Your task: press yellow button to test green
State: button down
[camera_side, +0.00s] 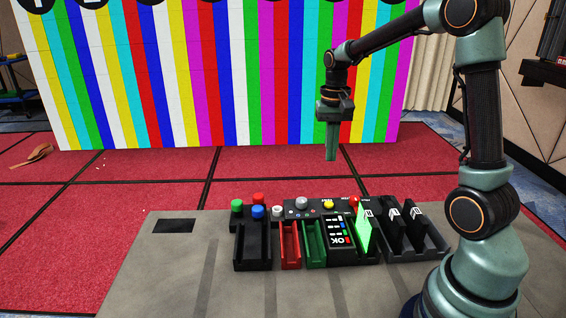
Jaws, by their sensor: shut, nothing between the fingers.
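The yellow button (328,204) is on a black control panel (315,213) toward the back of the grey table. A bright green card (364,229) stands upright, slightly tilted, in a slot to the right of a tester screen. The tester (340,231) has a lit display with coloured marks and the word OK. My gripper (331,158) is shut and empty, pointing down, and appears above the panel in the picture. It looks apart from the button.
Green (237,206), blue (258,212) and white (277,211) knobs stand left of the panel. A black tray (253,246), a red tray (290,246) and a green tray (314,245) sit in front. Black cards (392,229) stand in a rack at right. The table's left side is mostly clear.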

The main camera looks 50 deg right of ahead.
aim_at(329, 204)
jog(key=f, duration=1.3)
jog(key=shift+s+d, duration=0.1)
jog(key=shift+s, duration=0.1)
jog(key=shift+f, duration=0.1)
jog(key=shift+s+f, duration=0.1)
jog(key=shift+f, duration=0.9)
jog(key=shift+r, duration=0.1)
notch_tip(329, 204, up, 15)
jog(key=w, duration=0.1)
jog(key=s+a+r+n+t, duration=0.3)
jog(key=s+a+n, duration=0.1)
jog(key=a, duration=0.4)
jog(key=s+a+r+n+t, duration=0.2)
jog(key=s+a+r+n, duration=0.1)
jog(key=s+a+n, duration=0.2)
jog(key=shift+s+a+t, duration=0.25)
jog(key=shift+a+t, duration=0.15)
jog(key=shift+a, duration=0.95)
